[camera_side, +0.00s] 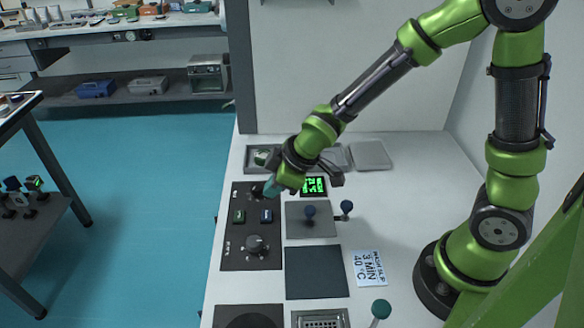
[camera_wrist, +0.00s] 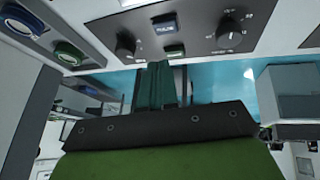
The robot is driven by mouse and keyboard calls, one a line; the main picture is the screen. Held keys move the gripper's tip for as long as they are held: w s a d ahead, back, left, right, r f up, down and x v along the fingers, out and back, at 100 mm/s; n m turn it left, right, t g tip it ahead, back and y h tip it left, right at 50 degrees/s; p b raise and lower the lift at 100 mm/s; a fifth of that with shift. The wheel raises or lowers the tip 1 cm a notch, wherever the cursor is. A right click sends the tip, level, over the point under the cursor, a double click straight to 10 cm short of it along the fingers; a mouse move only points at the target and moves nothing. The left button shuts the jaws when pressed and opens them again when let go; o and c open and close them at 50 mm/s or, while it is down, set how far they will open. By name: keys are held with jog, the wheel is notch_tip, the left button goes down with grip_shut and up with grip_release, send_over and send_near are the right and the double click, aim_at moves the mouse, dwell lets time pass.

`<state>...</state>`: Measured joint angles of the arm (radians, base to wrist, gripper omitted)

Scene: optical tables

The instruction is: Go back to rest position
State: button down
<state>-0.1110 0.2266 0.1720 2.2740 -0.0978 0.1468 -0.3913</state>
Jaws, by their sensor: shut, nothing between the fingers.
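My gripper (camera_side: 270,188) is shut and empty, its teal fingers pointing down-left over the top part of the dark control panel (camera_side: 237,262). In the side view the fingertips overlap the panel's upper knob, and I cannot tell whether they touch it. The panel also carries a lower knob (camera_side: 256,246), a green button (camera_side: 239,216) and a blue button (camera_side: 266,216). In the wrist view my shut fingers (camera_wrist: 160,84) lie below the panel's two black knobs, the blue button (camera_wrist: 163,25) and the green button (camera_wrist: 175,52).
A green-lit display (camera_side: 314,186) stands close right of my gripper. Trays (camera_side: 370,155) lie at the back. A dark pad (camera_side: 316,272), a printed card (camera_side: 370,268) and a teal-topped lever (camera_side: 380,308) are nearer. Above the bench is open.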

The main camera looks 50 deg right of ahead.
jog(key=s+d+r+m, duration=0.4)
jog(key=s+r+m, duration=0.2)
jog(key=s+r, duration=0.1)
jog(key=s+d+r+m+t, duration=0.1)
jog(key=s+d+r+m, duration=0.3)
jog(key=s+r, duration=0.4)
jog(key=shift+r+m+t, duration=0.3)
jog(key=shift+r+m, duration=0.6)
